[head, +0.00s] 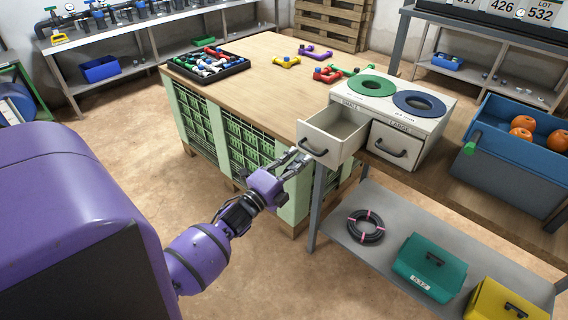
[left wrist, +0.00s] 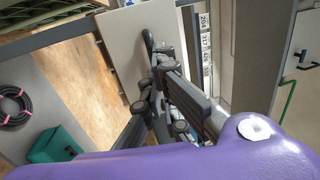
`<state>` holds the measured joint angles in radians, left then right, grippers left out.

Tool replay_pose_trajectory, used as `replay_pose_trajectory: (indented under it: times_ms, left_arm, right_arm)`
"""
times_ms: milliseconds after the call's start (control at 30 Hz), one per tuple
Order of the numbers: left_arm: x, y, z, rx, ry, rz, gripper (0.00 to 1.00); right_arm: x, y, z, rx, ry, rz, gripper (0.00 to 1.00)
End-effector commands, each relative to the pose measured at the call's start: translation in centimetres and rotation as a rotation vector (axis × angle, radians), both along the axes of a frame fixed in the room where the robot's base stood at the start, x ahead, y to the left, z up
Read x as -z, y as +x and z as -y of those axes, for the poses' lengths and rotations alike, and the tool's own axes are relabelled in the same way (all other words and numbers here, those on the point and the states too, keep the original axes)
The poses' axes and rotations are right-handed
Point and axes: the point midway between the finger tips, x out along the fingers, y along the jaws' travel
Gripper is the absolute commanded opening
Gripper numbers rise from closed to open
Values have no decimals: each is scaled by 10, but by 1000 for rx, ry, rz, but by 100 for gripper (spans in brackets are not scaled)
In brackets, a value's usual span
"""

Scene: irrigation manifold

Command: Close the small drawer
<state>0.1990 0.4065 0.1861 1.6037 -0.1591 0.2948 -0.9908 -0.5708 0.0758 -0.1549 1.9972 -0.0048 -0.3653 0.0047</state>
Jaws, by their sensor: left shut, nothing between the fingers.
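The small drawer (head: 345,124) juts out from the left side of a white cabinet (head: 415,113), and its inside looks empty. Its front has a dark curved handle (head: 314,149). My left gripper (head: 299,158) is shut and empty, with its fingertips close to the drawer front by the handle. I cannot tell whether they touch. In the left wrist view the pale drawer front (left wrist: 125,58) and handle (left wrist: 148,42) show just beyond the fingers (left wrist: 163,62). The large drawer (head: 389,147) beside it is shut. My right gripper is out of view.
The cabinet stands on a bench beside a wooden table (head: 262,78) with a tray of coloured fittings (head: 208,67). A blue crate (head: 508,170) with orange fruit-like objects is at the right. A lower shelf holds a black hose coil (head: 366,227) and a teal case (head: 430,268).

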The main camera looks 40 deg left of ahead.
Motion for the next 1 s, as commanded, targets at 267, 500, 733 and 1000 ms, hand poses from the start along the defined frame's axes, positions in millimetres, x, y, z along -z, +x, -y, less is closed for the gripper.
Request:
replay_pose_trajectory:
  times_ms: [267,500,733,1000]
  left_arm:
    - [-2,15,1,0,0,-1,0]
    - [-1,14,1,0,-1,-2,0]
    - [0,29,2,0,-1,-2,0]
    - [3,86,7,1,0,-3,0]
  right_arm:
    - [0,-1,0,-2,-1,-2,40]
    - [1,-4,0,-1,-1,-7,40]
    - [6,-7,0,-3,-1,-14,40]
    - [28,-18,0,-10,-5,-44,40]
